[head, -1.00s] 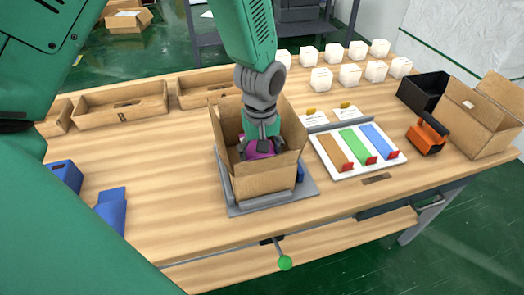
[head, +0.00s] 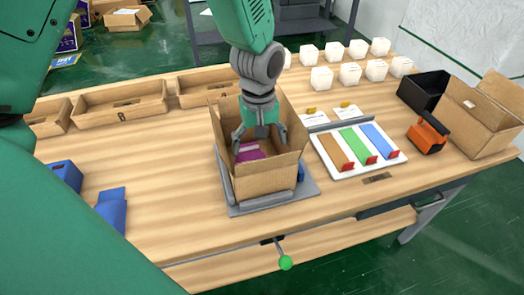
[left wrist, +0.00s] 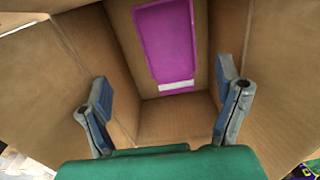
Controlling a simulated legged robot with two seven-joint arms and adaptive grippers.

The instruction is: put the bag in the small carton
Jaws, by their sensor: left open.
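The small carton (head: 266,181) stands open on a grey plate on the table, with its flaps up. The purple bag (head: 247,156) is inside the carton, low down. In the left wrist view the bag (left wrist: 168,42) lies within the carton walls (left wrist: 60,85), apart from the fingers, with a white strip at its near end. My left gripper (head: 259,141) is open and empty at the carton's mouth, above the bag. Its fingers also show spread wide in the left wrist view (left wrist: 163,110). My right gripper is not in view.
A white board with coloured strips (head: 357,148) lies right of the carton. An orange-and-black device (head: 428,134), a black box (head: 424,90) and a larger open carton (head: 484,117) stand farther right. White boxes and wooden trays (head: 120,103) line the back. Blue holders (head: 112,209) sit left.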

